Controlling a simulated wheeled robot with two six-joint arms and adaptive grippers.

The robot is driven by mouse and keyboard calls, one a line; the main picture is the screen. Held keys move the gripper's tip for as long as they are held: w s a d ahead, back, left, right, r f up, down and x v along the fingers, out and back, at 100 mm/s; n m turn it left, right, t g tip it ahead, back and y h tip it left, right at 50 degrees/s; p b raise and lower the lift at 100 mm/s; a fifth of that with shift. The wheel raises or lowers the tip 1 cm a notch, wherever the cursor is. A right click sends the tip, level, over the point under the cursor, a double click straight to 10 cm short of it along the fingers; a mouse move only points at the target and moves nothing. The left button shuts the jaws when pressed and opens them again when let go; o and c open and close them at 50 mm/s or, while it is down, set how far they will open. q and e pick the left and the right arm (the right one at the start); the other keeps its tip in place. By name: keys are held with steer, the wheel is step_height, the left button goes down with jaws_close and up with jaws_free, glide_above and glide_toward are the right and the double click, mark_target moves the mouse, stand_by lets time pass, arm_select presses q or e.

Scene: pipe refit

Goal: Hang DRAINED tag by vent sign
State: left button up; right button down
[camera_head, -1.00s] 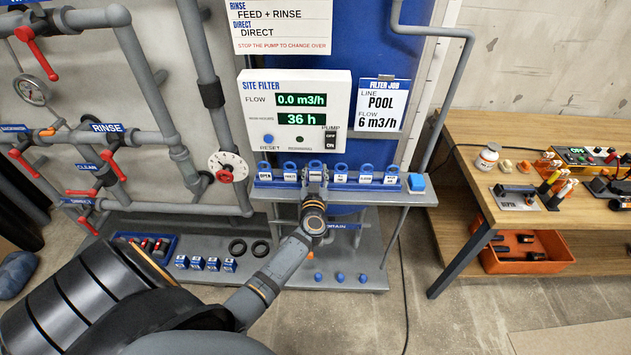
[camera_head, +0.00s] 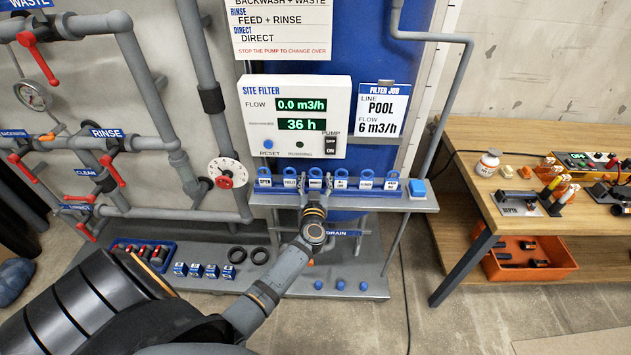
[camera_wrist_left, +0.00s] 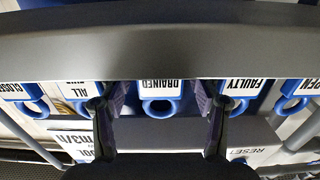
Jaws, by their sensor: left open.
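The DRAINED tag (camera_wrist_left: 160,95) is a white label with a blue ring, upside down in the left wrist view. It also shows in the head view (camera_head: 315,183), in a row of tags on the blue rack (camera_head: 262,184). My left gripper (camera_wrist_left: 158,112) is open, with one finger on each side of the tag's ring. In the head view my left gripper (camera_head: 315,195) reaches the front of the rack; whether a finger touches the tag is unclear. I can read no vent sign in either view. My right gripper is out of view.
The FAULTY tag (camera_wrist_left: 240,90) and the ALL tag (camera_wrist_left: 80,92) hang close on either side. The SITE FILTER panel (camera_head: 295,140) stands above the rack. Valve pipes (camera_head: 150,100) fill the left.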

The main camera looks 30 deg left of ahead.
arm_select(q)
steer(key=v, duration=1)
steer(key=shift+d, duration=0.4)
